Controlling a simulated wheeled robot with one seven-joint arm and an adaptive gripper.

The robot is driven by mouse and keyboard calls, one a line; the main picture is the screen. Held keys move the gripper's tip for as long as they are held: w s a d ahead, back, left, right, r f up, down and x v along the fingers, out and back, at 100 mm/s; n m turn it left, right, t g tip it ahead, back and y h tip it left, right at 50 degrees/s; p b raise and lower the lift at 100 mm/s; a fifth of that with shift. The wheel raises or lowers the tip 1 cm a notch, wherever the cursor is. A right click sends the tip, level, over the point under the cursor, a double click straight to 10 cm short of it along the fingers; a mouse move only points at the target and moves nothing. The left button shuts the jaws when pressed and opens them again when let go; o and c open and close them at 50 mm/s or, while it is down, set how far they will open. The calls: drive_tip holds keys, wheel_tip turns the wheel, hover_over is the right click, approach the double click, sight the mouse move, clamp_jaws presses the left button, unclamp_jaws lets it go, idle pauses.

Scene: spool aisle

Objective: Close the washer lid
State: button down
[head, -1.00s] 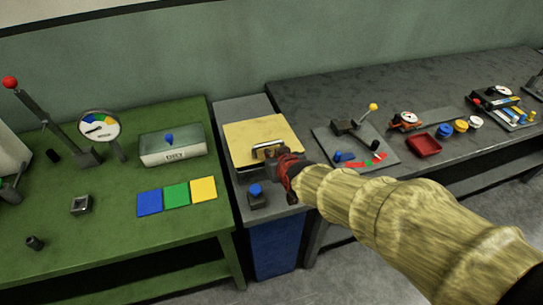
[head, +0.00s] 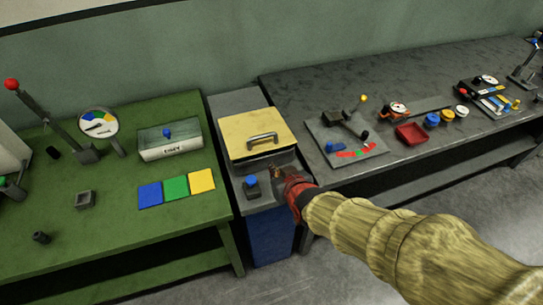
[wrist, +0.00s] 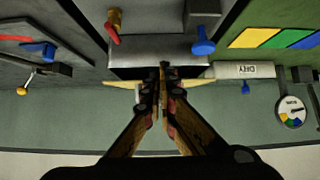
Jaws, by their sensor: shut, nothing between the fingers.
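The washer is a grey unit between the two tables, with a yellow lid (head: 245,130) on top and a metal bar handle (head: 262,141) near the lid's front. The lid lies low, roughly flat, with a dark band under its front edge; I cannot tell if it is fully seated. In the wrist view the lid (wrist: 196,83) is a thin edge-on strip, partly hidden by the fingers. My gripper (head: 280,176) is shut and empty, in front of the lid and apart from the handle. It also shows in the wrist view (wrist: 163,72).
A blue button (head: 251,182) sits on the ledge before the lid, left of my gripper; a red knob (wrist: 113,25) stands on the other side. The grey table (head: 300,85) at right holds a lever plate.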

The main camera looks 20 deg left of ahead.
drive_tip(key=w+a+r+t+y+p, duration=0.1)
drive_tip(key=w+a+r+p, duration=0.15)
drive_tip(key=r+p, duration=0.3)
drive_tip(key=w+a+r+t+y+p, duration=0.1)
drive_tip(key=w+r+t+p, duration=0.1)
drive_tip(key=w+r+p, duration=0.3)
drive_tip(key=b, duration=0.3)
hover_over(264, 138)
drive_tip(key=w+a, duration=0.2)
drive_tip(key=w, duration=0.1)
wheel_tip(264, 138, down, 3)
drive_tip(key=shift+s+d+f+b, duration=0.25)
drive_tip(key=shift+s+d+f, duration=0.15)
drive_tip(key=shift+s+f, duration=0.2)
drive_tip(key=shift+s+d+f+b, duration=0.2)
drive_tip(key=shift+s+d+f, duration=0.2)
drive_tip(key=shift+s, duration=0.2)
drive_tip(key=shift+s+f, duration=0.15)
drive_tip(key=shift+f, duration=0.15)
drive_tip(key=shift+s+d+f+b, duration=0.15)
drive_tip(key=shift+s+f+b, duration=0.05)
drive_tip(key=shift+f+b, duration=0.35)
drive_tip(key=shift+s+d+f+b, duration=0.15)
drive_tip(key=shift+f+b, duration=0.4)
drive_tip(key=shift+b, duration=0.05)
drive_tip(key=shift+s+d+f+b, duration=0.15)
drive_tip(key=shift+s+f+b, duration=0.05)
drive_tip(key=shift+f+b, duration=0.35)
